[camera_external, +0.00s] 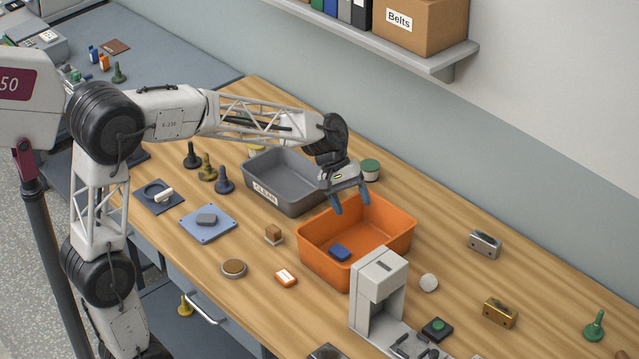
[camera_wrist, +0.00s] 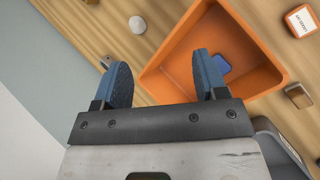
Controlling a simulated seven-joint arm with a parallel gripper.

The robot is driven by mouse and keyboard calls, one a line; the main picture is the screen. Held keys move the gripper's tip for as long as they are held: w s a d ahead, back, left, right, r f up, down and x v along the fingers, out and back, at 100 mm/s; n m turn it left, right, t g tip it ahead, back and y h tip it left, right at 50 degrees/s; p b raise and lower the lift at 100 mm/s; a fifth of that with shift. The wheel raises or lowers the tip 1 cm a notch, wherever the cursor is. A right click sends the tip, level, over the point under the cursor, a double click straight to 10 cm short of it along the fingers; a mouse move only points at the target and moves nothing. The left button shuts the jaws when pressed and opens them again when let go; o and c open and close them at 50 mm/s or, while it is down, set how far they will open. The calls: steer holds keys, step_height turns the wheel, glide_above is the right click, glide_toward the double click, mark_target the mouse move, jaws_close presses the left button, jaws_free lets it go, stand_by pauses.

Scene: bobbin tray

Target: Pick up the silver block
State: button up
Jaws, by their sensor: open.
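The silver block (camera_external: 485,244) lies on the wooden table at the right, right of the orange bin. It is a small metallic block with dark marks on its face. My gripper (camera_external: 350,197) is open and empty above the back left part of the orange bin, well left of the silver block. Its two blue fingers (camera_wrist: 162,82) are spread apart in the wrist view.
The orange bin (camera_external: 394,249) holds a blue block (camera_external: 339,252). A grey bin (camera_external: 290,206) stands beside it. A brass block (camera_external: 500,312), white ball (camera_external: 429,282) and grey machine (camera_external: 379,275) stand nearby. A shelf (camera_external: 430,62) overhangs the back. Table around the silver block is clear.

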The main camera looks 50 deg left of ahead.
steer(key=w+d+f+n+h, duration=0.2)
steer(key=w+d+f+n, duration=0.15)
steer(key=w, duration=0.55)
steer(key=w+d+f+n+h, duration=0.2)
steer(key=w+f, duration=0.2)
steer(key=w, duration=0.6)
steer(key=n+t+h, duration=0.1)
steer(key=n+h, duration=0.2)
steer(key=n, duration=0.2)
glide_toward(474, 232)
steer(key=x, duration=0.4)
steer(key=shift+w+d, duration=0.1)
steer(key=shift+d, duration=0.15)
steer(key=shift+x, duration=1.25)
steer(key=shift+d, duration=0.1)
steer(key=shift+x, duration=2.55)
steer(key=shift+f, duration=0.15)
steer(key=shift+c, duration=0.3)
